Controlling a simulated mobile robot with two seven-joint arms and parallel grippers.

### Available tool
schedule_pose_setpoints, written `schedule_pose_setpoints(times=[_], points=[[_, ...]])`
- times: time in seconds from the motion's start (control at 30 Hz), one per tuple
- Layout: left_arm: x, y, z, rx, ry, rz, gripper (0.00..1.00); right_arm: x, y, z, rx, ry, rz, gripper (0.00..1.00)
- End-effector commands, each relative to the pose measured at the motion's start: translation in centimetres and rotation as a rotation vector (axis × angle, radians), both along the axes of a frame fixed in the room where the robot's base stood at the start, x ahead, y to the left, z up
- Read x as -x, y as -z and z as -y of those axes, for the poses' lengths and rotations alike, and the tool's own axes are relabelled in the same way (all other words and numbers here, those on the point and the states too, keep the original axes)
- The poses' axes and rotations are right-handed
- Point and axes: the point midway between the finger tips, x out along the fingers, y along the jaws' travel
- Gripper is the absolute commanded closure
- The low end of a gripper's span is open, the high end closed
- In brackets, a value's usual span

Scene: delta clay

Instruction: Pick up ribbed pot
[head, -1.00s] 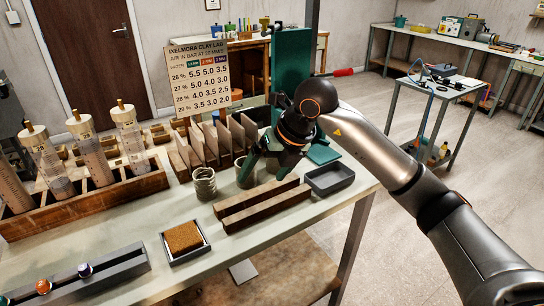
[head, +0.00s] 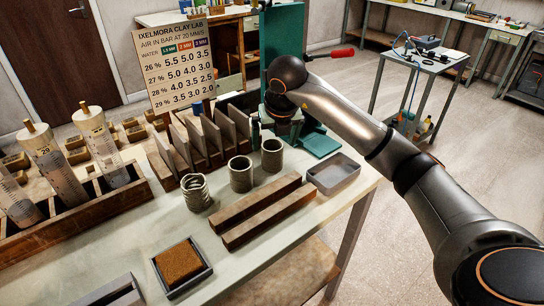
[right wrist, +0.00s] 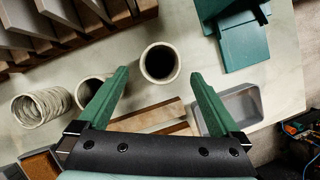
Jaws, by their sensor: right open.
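The ribbed pot (head: 197,193) is a grey-green cylinder with coiled ridges, upright on the table at the left end of a row of three pots. In the right wrist view the ribbed pot (right wrist: 40,107) lies at the left, outside my fingers. My right gripper (right wrist: 160,76) is open and empty; a plain smooth pot (right wrist: 160,62) shows beyond and between its fingertips. In the head view my right gripper (head: 279,132) is behind the pots, its fingers partly hidden by my wrist. My left gripper is not in view.
Two plain pots, the middle one (head: 241,174) and the right one (head: 272,155), stand beside the ribbed pot. Wooden bars (head: 262,209) and a grey tray (head: 333,174) lie in front and right. Upright boards (head: 205,137) stand behind. The near tabletop has free room.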

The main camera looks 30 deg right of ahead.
Motion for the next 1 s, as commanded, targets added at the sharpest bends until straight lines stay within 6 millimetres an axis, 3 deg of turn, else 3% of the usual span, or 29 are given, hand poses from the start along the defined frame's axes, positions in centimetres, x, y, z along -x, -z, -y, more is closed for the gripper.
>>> schedule_pose_setpoints(times=[0.4, 0.7, 1.0], points=[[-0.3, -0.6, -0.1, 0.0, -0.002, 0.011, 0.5, -2.0, 4.5, 0.8, -0.002, -0.001, -0.003, 0.0], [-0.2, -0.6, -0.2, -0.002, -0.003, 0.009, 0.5, -2.2, 4.9, 0.8, 0.0, -0.002, 0.0, 0.01], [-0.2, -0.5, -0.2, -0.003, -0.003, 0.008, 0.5, -2.2, 4.9, 0.9, -0.001, -0.001, 0.0, 0.35]])
